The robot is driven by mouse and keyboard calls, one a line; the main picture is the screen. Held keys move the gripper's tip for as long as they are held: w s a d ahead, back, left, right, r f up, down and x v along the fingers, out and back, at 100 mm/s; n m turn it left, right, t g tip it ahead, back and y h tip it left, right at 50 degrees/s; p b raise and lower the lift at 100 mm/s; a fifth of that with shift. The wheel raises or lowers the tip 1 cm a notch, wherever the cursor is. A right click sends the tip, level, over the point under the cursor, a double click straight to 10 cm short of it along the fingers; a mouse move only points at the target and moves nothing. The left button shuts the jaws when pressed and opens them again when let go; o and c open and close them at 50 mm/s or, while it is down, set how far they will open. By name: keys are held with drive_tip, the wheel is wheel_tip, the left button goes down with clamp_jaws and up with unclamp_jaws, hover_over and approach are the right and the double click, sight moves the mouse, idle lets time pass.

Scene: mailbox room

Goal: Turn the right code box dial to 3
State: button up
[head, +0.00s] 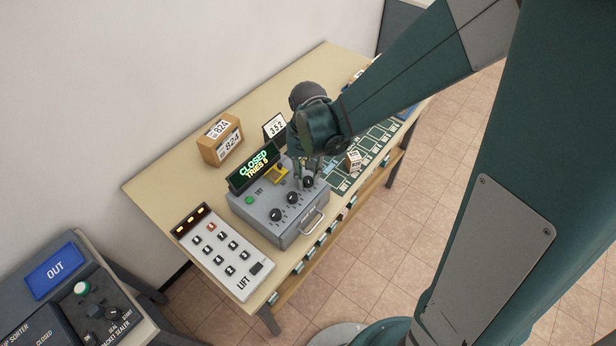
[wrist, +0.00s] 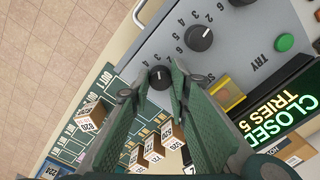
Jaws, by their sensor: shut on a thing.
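The grey code box (head: 262,213) stands on the table with a row of black dials on its top. Its right dial (wrist: 160,77) sits between the tips of my gripper (wrist: 151,82) in the wrist view, with a small pale mark on top. Numbers ring the dial, partly hidden by the fingers, and I cannot tell which one it points to. The middle dial (wrist: 200,37) and the left dial (head: 275,215) are free. My gripper (head: 302,181) reaches down from above and is shut on the right dial. The box display (head: 254,167) reads CLOSED.
A carton (head: 221,139) sits at the back. The LIFT keypad (head: 221,250) is left of the box. Small parcels (head: 353,160) lie on the green sorting grid (head: 375,140) to the right. A yellow part (wrist: 227,94) is close to one finger.

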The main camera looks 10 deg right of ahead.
sight(309, 180)
drive_tip(key=o, duration=0.9)
drive_tip(key=shift+r, duration=0.1)
wheel_tip(309, 180, up, 12)
idle(0.8)
drive_tip(key=shift+d, duration=0.1)
idle(0.5)
drive_tip(key=s+d+r+t+b, duration=0.2)
drive_tip(key=s+d+t, duration=0.1)
drive_tip(key=s+d, duration=0.3)
drive_tip(key=s+d+r+n+t+b, duration=0.1)
drive_tip(key=s+d+r+t+b, duration=0.2)
drive_tip(key=s+d, duration=0.4)
drive_tip(key=shift+d+t+b, duration=0.3)
drive_tip(key=shift+d+t, duration=0.3)
drive_tip(key=shift+d, duration=0.3)
